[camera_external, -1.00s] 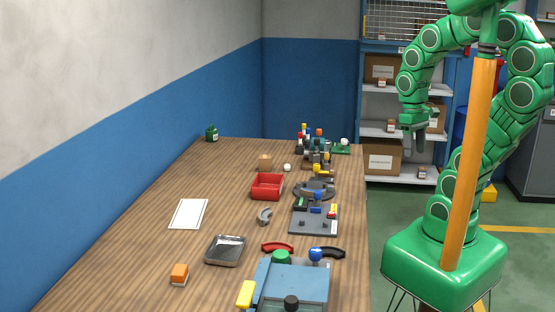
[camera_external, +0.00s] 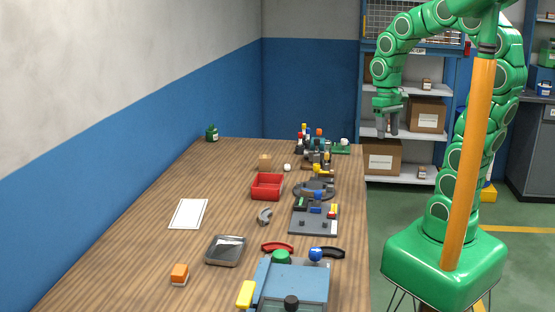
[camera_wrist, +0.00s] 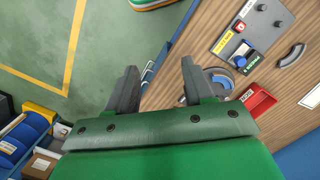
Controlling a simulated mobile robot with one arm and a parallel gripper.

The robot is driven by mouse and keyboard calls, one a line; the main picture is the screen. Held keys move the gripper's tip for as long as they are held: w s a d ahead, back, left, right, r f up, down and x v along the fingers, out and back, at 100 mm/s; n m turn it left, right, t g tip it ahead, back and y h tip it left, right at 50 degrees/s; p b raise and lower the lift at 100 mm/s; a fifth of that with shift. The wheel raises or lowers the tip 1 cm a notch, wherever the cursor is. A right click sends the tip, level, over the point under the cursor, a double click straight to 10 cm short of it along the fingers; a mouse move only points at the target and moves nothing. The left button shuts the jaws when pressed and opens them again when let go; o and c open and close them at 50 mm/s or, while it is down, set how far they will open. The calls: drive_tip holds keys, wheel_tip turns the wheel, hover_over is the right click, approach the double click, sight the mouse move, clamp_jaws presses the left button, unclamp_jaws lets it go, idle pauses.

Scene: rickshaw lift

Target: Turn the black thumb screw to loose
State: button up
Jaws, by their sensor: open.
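My gripper (camera_external: 387,128) is open and empty, pointing down in the air to the right of the table's far end. Its two spread fingers also show in the wrist view (camera_wrist: 156,84). A round black knob (camera_external: 291,302) sits on the blue fixture (camera_external: 300,280) at the table's near end, partly cut off by the picture edge. Small dark knobs (camera_external: 303,223) also stand on the grey panel (camera_external: 315,232), which shows in the wrist view (camera_wrist: 247,35). I cannot tell which of these is the black thumb screw. My gripper touches none of them.
The wooden table (camera_external: 130,255) holds a red bin (camera_external: 267,187), a dark tray (camera_external: 225,250), a round grey fixture (camera_external: 315,190), and a cluster of small fixtures at the back. Shelves with boxes (camera_external: 381,158) stand behind my gripper. The table's left side has free room.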

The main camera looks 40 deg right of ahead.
drive_tip(key=w+m, duration=0.2)
drive_tip(key=w, duration=1.8)
drive_tip(key=m+t, duration=0.1)
drive_tip(key=m, duration=0.2)
hover_over(311, 142)
wheel_tip(311, 142, down, 6)
drive_tip(key=shift+r, duration=0.15)
drive_tip(key=shift+d+f, duration=0.1)
drive_tip(key=shift+f, duration=3.9)
clamp_jaws()
